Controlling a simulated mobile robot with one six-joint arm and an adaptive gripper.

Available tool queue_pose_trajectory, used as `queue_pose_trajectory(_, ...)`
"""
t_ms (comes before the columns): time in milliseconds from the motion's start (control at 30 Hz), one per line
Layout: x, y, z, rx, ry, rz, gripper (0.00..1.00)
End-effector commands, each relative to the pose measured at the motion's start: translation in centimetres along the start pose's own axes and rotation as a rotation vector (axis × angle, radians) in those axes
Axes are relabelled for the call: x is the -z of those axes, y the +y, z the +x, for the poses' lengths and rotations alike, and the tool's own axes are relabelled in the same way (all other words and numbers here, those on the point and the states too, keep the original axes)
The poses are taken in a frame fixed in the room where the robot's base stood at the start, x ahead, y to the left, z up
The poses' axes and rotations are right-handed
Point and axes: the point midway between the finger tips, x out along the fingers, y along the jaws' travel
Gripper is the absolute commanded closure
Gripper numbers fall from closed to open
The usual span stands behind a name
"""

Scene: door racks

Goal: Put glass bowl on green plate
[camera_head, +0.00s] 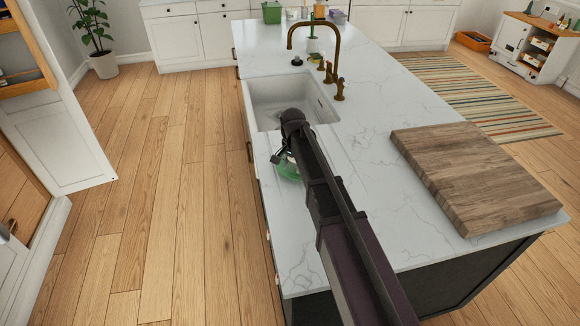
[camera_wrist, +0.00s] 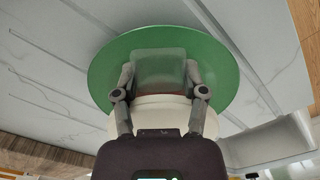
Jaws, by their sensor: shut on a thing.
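The green plate (camera_wrist: 107,73) lies on the white counter and fills the middle of the wrist view. In the head view a part of the plate (camera_head: 287,170) shows beside my arm, near the sink. My gripper (camera_wrist: 160,75) is over the plate, with a finger on each side of a clear, see-through piece that looks like the glass bowl (camera_wrist: 160,66). The gripper is shut on it. A pale, rounded surface (camera_wrist: 160,105) shows just below it; I cannot tell what it is. Whether the bowl touches the plate cannot be made out.
A white sink (camera_head: 275,100) with a brass faucet (camera_head: 338,60) lies beyond my gripper. A thick wooden cutting board (camera_head: 475,175) rests on the right of the counter (camera_head: 375,105). Small items, including a green box (camera_head: 271,12), stand at the far end.

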Motion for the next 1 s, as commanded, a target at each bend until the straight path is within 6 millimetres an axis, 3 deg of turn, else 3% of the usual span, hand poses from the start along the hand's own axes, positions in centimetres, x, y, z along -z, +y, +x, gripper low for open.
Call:
queue_pose_trajectory(133,0.0,0.0,0.3,0.000,0.001,0.000,1.00)
queue_pose_trajectory(167,0.0,0.0,0.2,0.000,0.000,0.000,0.36)
queue_pose_trajectory(233,0.0,0.0,0.2,0.000,0.000,0.000,0.15)
queue_pose_trajectory(267,0.0,0.0,0.2,0.000,0.000,0.000,0.10)
queue_pose_trajectory(733,0.0,0.0,0.1,0.000,0.000,-0.001,0.10)
queue_pose_trajectory(1000,-0.1,0.0,-1.0,0.000,0.000,-0.001,0.10)
